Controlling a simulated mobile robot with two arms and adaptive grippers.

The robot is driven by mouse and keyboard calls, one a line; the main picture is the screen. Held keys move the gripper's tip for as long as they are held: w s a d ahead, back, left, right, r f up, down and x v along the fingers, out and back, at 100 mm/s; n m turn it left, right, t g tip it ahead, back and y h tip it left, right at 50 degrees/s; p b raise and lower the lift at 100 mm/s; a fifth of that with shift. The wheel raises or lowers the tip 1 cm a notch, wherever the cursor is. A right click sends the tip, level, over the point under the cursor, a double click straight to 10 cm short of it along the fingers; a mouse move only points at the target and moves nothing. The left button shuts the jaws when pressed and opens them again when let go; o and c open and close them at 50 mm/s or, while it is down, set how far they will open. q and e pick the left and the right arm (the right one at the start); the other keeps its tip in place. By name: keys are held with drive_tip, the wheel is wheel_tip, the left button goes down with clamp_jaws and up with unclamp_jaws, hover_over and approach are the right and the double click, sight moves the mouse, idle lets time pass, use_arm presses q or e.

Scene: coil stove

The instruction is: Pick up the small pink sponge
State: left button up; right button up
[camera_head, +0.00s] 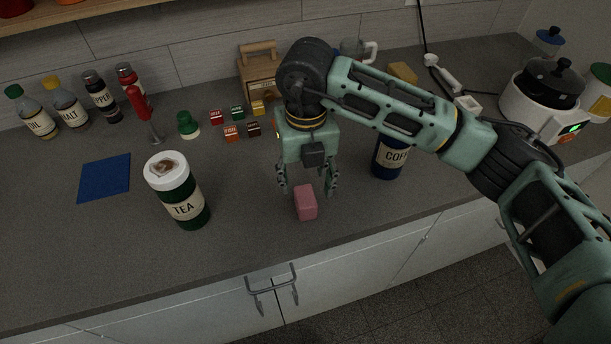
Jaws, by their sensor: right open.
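The small pink sponge (306,203) stands on the grey countertop near its front edge. My right gripper (308,188) points down from above, with its two fingers spread. The fingertips show just behind and to either side of the sponge's top in the picture. The gripper is open with nothing held. I cannot tell how high the fingertips are above the counter or whether they touch the sponge. My left gripper does not show.
A tea canister (179,192) stands left of the sponge, and a coffee canister (386,160) stands to the right, partly behind my arm. A rice cooker (541,97) stands at right.

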sight(305, 196)
drive_tip(key=shift+w+d, duration=0.15)
drive_tip(key=shift+w, duration=0.2)
drive_tip(key=shift+s+f, duration=0.1)
drive_tip(key=shift+f, duration=0.2)
drive_tip(key=shift+s+f+p, duration=0.55)
drive_tip(key=shift+f+p, duration=0.1)
drive_tip(key=shift+f, duration=0.1)
wheel_tip(305, 196, down, 2)
drive_tip(key=shift+f+p, duration=0.15)
drive_tip(key=shift+p, duration=0.8)
wheel_tip(305, 196, down, 2)
drive_tip(key=shift+w+f, duration=0.15)
drive_tip(key=shift+f, duration=0.25)
drive_tip(key=c, duration=0.9)
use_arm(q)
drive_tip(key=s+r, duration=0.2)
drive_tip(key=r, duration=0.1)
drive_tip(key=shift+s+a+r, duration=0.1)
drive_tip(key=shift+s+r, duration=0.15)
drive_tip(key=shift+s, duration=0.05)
